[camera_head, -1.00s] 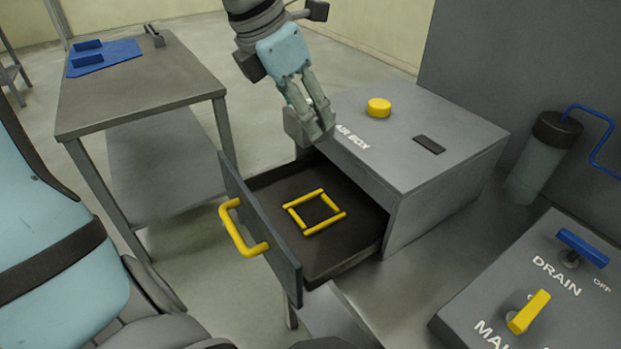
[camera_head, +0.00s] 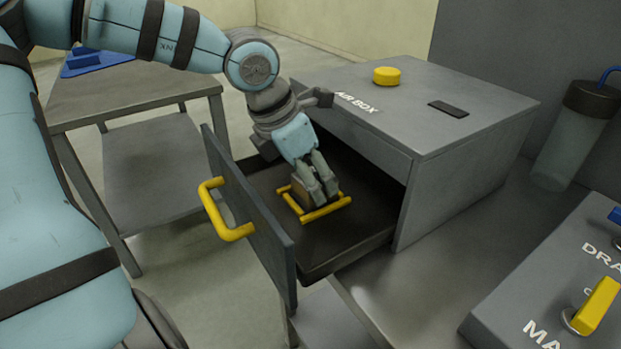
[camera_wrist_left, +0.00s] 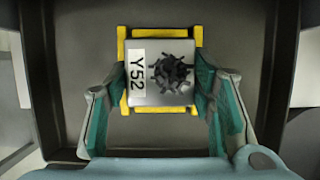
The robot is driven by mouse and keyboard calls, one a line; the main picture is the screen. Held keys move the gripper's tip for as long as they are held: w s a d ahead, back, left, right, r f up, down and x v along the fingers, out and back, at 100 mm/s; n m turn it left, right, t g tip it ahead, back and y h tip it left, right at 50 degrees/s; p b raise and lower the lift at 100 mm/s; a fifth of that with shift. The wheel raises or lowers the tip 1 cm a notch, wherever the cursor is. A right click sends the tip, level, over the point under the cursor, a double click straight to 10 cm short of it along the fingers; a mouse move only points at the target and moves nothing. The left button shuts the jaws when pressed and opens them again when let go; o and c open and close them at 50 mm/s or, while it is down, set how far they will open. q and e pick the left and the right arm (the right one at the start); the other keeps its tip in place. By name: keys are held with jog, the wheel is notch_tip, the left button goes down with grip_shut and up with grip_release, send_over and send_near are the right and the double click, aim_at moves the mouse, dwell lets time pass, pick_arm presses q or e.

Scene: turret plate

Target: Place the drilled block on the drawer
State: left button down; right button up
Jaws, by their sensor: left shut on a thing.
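The drilled block (camera_wrist_left: 160,73) is a grey block with a white label reading Y52 and a dark, rough pattern on its top. My left gripper (camera_head: 322,190) is shut on it, low inside the open drawer (camera_head: 355,235). In the wrist view the block lies within the yellow square outline (camera_wrist_left: 160,108) on the drawer floor. In the head view my fingers hide much of the block (camera_head: 299,193). I cannot tell whether its underside touches the floor. My right gripper is not in view.
The drawer's front panel with a yellow handle (camera_head: 222,212) stands near my left arm. The grey air box (camera_head: 450,105) with a yellow button (camera_head: 386,76) is behind. A table (camera_head: 80,105) stands at left, and a valve panel (camera_head: 560,290) at lower right.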

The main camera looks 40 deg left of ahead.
pick_arm(q)
jog(key=c, duration=1.2)
grip_release()
jog(key=shift+s+f, duration=0.1)
jog(key=shift+f, duration=0.05)
jog(key=o, duration=0.5)
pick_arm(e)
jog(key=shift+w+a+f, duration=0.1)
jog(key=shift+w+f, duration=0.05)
pick_arm(q)
jog(key=shift+r, duration=0.45)
jog(key=p+v, duration=0.3)
jog(key=v, duration=0.8)
jog(key=shift+s+a+r+p, duration=0.15)
jog(key=shift+r+p, duration=0.1)
jog(key=shift+p, duration=0.15)
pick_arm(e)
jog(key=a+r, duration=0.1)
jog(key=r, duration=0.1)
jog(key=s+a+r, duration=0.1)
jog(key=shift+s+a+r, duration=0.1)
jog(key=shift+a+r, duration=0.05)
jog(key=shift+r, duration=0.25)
